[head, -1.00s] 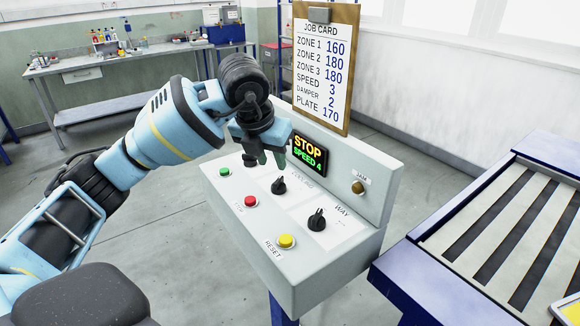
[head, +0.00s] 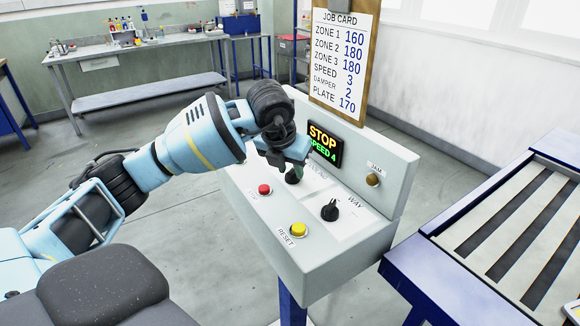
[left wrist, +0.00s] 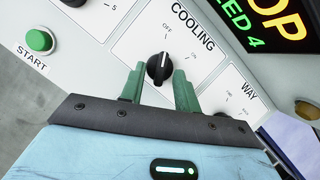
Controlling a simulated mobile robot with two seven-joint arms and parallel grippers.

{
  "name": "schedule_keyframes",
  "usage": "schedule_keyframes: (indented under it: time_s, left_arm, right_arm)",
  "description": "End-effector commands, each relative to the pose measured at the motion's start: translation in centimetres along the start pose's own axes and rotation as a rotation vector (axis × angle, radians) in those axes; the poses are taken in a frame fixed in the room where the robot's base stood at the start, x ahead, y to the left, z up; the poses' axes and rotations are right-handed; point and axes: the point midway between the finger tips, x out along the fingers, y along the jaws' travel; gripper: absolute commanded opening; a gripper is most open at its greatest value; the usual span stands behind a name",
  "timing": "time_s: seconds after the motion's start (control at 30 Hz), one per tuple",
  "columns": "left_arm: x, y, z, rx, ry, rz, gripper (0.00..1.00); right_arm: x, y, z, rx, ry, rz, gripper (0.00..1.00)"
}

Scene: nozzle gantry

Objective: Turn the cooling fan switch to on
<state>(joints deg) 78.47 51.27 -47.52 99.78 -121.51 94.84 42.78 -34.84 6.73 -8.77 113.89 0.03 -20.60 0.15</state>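The cooling switch is a black rotary knob (left wrist: 159,68) on a white plate marked COOLING. Its white line points up towards the OFF mark in the left wrist view. In the head view the knob (head: 293,176) is partly covered by my left gripper (head: 284,166). In the left wrist view my left gripper (left wrist: 159,82) is open, with one green finger on each side of the knob's near part. Whether the fingers touch it I cannot tell; gaps seem to show. My right gripper is not in view.
The control box (head: 325,255) also bears a red stop button (head: 264,190), a yellow reset button (head: 298,230), a WAY knob (head: 330,210) and a display (head: 324,145) reading STOP, SPEED 4. The green start button (left wrist: 39,41) is left of the knob. A slatted blue-framed table (head: 440,275) stands at right.

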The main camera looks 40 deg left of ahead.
Motion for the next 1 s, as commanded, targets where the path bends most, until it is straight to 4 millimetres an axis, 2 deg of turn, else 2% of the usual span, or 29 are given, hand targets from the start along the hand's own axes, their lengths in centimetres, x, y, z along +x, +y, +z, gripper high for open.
schedule_keyframes:
  time_s: [0.2, 0.4, 0.47, 0.77, 1.0]
  left_arm:
    - [0.01, -0.01, 0.01, 0.0, 0.0, 0.0, 0.32]
    - [-0.01, -0.01, 0.01, 0.0, -0.001, 0.0, 0.06]
    - [-0.02, 0.0, 0.01, 0.0, -0.001, 0.0, 0.0]
    - [-0.03, 0.04, 0.02, 0.012, 0.0, -0.006, 0.0]
    - [-0.04, 0.25, 0.06, 0.1, -0.001, -0.043, 0.0]
  right_arm:
    - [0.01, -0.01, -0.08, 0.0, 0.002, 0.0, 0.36]
    - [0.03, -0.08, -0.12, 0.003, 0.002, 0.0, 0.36]
    - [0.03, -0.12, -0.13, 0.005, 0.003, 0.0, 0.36]
    - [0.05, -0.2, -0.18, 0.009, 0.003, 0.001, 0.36]
    - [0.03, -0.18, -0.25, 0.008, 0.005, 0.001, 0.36]
